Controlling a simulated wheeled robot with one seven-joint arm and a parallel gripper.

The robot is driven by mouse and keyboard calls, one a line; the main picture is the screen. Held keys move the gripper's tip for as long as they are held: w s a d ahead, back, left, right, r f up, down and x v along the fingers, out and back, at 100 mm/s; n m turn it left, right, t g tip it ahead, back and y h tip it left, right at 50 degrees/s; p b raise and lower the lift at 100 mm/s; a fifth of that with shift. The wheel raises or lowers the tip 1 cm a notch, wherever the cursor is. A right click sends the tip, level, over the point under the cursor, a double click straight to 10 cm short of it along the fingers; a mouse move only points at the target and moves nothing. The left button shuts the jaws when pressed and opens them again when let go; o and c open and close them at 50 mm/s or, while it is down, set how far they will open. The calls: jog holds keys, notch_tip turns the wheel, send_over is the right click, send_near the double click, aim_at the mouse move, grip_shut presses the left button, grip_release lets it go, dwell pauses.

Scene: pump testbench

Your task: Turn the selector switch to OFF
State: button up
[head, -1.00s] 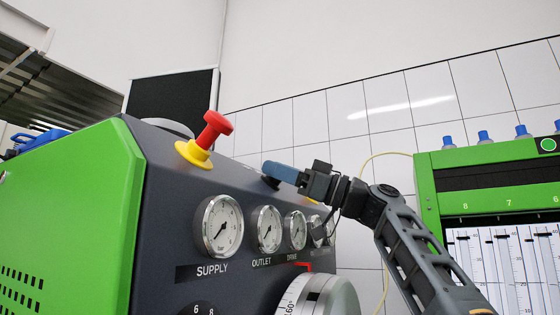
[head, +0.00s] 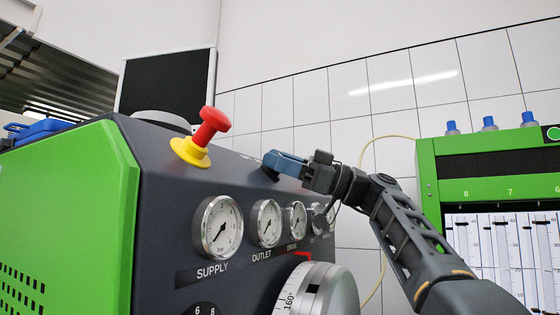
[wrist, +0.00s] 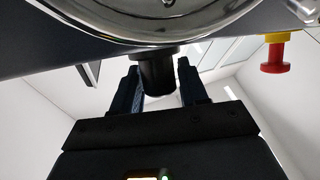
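The selector switch appears to be the small black knob (head: 270,174) on the sloped top panel of the pump bench, right of the red emergency button; in the head view it is mostly hidden by my blue fingers. In the wrist view its black cylinder (wrist: 157,74) stands between my two fingers. My gripper (head: 282,162) reaches in from the right at the knob. In the wrist view my gripper (wrist: 160,85) has its fingers apart, one on each side of the knob, with a narrow gap showing at the right finger. The switch's position marks cannot be read.
The red mushroom button (head: 212,125) on its yellow base stands left of my gripper. Several round gauges, such as the SUPPLY gauge (head: 217,228), sit on the panel below, with a large silver dial (head: 325,290) under them. A green-framed machine (head: 428,190) stands at right.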

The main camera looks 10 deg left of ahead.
jog(key=shift+o, duration=1.3)
jog(key=shift+d, duration=0.1)
jog(key=b+v, duration=0.1)
jog(key=v, duration=0.6)
jog(key=shift+d+b, duration=0.3)
jog(key=shift+b, duration=0.05)
jog(key=shift+f, duration=0.1)
